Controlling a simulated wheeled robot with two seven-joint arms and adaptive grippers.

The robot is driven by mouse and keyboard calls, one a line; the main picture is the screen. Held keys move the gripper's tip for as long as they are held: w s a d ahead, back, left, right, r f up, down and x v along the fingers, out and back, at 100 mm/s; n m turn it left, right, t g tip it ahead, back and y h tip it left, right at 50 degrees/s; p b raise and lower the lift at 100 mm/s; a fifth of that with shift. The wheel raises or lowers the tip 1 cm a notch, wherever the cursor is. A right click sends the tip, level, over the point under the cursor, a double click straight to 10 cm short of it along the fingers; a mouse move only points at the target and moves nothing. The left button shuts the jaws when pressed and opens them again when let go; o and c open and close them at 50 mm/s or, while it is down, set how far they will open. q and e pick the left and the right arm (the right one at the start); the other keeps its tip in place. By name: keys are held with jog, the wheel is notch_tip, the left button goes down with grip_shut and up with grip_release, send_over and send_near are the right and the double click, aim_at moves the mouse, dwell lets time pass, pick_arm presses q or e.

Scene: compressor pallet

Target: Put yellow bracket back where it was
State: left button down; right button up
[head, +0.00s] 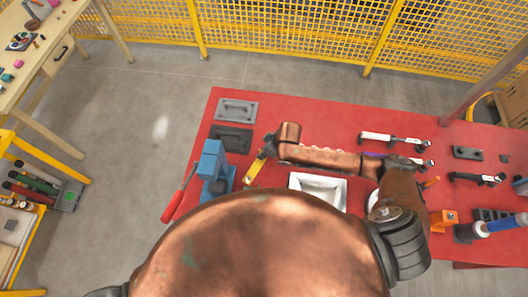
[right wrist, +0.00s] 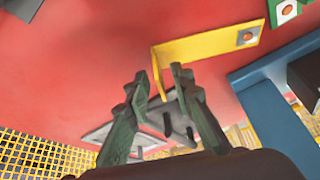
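The yellow bracket (right wrist: 205,46) is an L-shaped piece in the right wrist view, with a round orange spot near one end. In the head view part of it (head: 255,168) shows between the blue vise and my right arm, over the red table. My right gripper (right wrist: 161,74) has its two dark green fingers apart. The bracket's short leg shows in the gap between the fingertips, with space visible beside it; I cannot tell the exact depth. In the head view my arm covers most of the right gripper. My left gripper is not in view.
The red table (head: 285,108) carries a blue vise (head: 212,165), two handled plates (head: 237,109) (head: 231,138) and a white tray (head: 335,190). Several tools lie at the right, including a clamp-like tool (head: 392,140). A yellow mesh fence (head: 290,30) stands behind.

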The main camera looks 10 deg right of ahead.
jog(key=v, duration=1.2)
jog(key=shift+w+r, duration=0.1)
jog(key=shift+r, duration=0.05)
